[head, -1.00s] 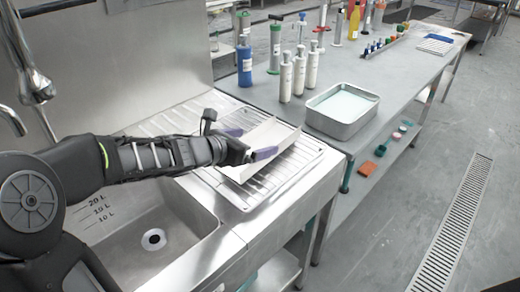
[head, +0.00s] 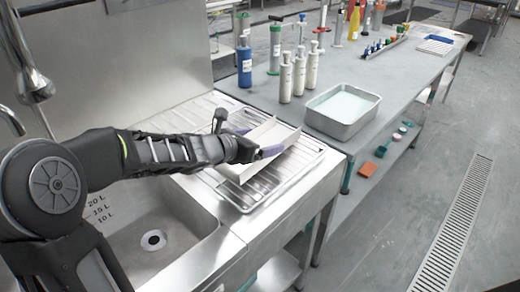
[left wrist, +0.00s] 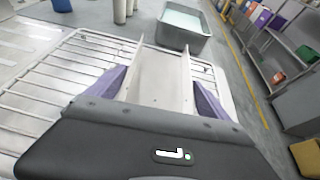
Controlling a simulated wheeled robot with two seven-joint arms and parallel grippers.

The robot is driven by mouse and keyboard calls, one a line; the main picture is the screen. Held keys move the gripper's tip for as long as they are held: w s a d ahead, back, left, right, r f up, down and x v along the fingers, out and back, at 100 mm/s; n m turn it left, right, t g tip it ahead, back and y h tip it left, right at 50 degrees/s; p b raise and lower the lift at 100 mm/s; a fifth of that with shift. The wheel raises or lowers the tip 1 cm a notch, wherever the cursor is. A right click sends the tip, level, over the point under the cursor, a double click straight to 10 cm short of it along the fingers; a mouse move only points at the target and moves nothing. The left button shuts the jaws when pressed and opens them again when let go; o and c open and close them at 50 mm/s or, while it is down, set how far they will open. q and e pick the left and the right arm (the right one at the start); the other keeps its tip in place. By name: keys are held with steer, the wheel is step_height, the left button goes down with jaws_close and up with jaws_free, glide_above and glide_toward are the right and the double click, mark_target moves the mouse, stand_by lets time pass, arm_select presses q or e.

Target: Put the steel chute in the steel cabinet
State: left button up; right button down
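The steel chute (head: 270,133) is a pale, U-shaped channel lying on the wire rack over the sink's drainboard. In the left wrist view the chute (left wrist: 165,78) runs away from me, with a flat floor and two upright side walls. My left gripper (head: 256,143) is at its near end. Its purple fingers are spread wide, one outside each side wall, and the left wrist view shows the open gripper (left wrist: 160,92) straddling the chute. Whether the fingertips touch the walls is hard to tell. My right gripper is not in view. I cannot make out a steel cabinet.
The wire rack (head: 243,205) sits right of the sink basin (head: 150,215). A metal tray (head: 342,125) of pale liquid, several bottles and pumps stand on the bench behind. A shelf unit (left wrist: 285,60) with coloured items stands at right.

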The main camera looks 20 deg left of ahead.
arm_select(q)
steer(key=c, duration=1.6)
steer(key=shift+o, duration=0.2)
step_height(320, 180, up, 10)
steer(key=p, duration=0.5)
